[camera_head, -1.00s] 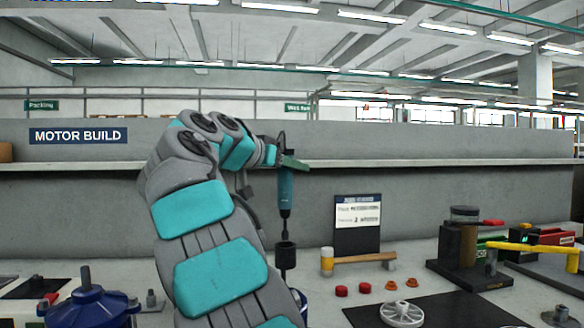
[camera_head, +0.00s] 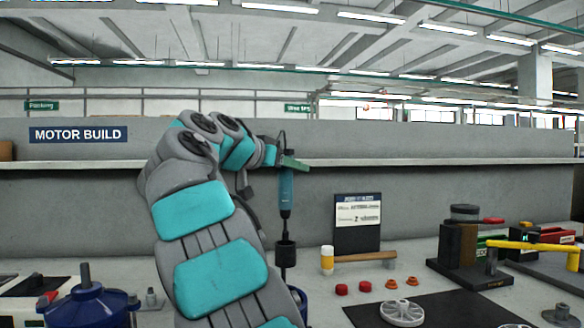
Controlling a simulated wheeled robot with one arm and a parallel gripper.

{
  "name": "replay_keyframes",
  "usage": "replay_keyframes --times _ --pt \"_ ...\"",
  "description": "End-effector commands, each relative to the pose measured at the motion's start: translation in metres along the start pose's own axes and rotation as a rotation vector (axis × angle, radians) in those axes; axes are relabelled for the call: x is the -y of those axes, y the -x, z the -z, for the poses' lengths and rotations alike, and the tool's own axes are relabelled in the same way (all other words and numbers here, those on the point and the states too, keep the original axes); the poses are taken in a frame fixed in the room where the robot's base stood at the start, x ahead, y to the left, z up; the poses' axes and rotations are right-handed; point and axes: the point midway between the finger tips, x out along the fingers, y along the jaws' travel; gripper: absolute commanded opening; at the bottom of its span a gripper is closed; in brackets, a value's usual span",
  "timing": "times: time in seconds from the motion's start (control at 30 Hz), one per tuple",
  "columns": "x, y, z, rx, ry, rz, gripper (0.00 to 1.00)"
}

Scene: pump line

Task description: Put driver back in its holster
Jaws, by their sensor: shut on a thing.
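The driver (camera_head: 286,190) is a slim teal and black tool with a cable at its top. It hangs upright, tip down. My gripper (camera_head: 290,163) is shut on its upper body, with a green jaw part showing at the right. The holster (camera_head: 286,254) is a dark cup on a thin post, standing on the bench directly below the driver. The driver's tip is at or very near the cup's rim; I cannot tell whether it is inside. My arm hides the bench to the left of the holster.
A blue motor housing (camera_head: 88,306) stands at the front left, and a blue item partly shows behind my arm. A sign (camera_head: 357,222) stands behind.

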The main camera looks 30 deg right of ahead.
Motion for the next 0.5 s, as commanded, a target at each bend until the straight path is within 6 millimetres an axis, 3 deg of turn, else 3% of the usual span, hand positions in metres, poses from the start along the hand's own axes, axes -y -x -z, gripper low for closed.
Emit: replay_keyframes --times 0.5 --pt "-0.0003 -0.0015 -0.0062 -0.001 0.0 0.0 0.0"
